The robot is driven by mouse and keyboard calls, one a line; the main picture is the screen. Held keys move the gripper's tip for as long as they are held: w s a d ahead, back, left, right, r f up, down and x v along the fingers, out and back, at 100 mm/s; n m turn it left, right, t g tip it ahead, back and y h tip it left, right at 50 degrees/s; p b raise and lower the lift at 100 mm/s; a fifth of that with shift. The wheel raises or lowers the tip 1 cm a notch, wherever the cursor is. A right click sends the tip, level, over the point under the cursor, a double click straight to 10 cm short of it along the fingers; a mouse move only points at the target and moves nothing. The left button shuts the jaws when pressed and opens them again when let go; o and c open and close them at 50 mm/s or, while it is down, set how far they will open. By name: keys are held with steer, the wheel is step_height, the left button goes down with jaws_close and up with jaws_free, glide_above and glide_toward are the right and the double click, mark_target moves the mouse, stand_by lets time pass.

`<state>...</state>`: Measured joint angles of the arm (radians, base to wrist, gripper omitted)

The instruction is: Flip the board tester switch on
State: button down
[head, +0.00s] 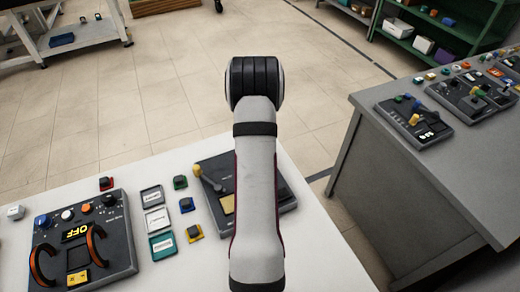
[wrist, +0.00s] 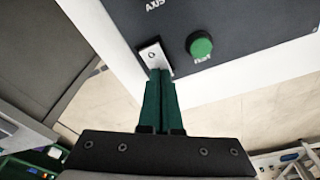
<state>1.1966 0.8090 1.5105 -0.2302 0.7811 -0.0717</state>
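A dark panel (head: 117,243) with a yellow-lit OFF display (head: 76,232), several knobs and two orange curved parts lies at the left of the white table in the head view. A second dark panel (head: 215,175) with a yellow-knobbed lever (head: 205,177) is partly hidden under my arm. I cannot read which is the board tester. In the wrist view, my gripper (wrist: 161,75) has its green fingers together, with no object visible between them. The tips are at a small pale plate with a round mark (wrist: 152,54), on or beside a dark panel (wrist: 225,25) lettered AXIS; contact is unclear.
A round green button (wrist: 200,45) is right of the fingertips. Small coloured button blocks (head: 186,205) and label cards (head: 157,220) lie between the panels on the white table (head: 190,270). A grey bench (head: 400,190) with more panels stands at the right, across a floor gap.

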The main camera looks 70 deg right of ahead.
step_height(320, 180, up, 7)
stand_by(0.6)
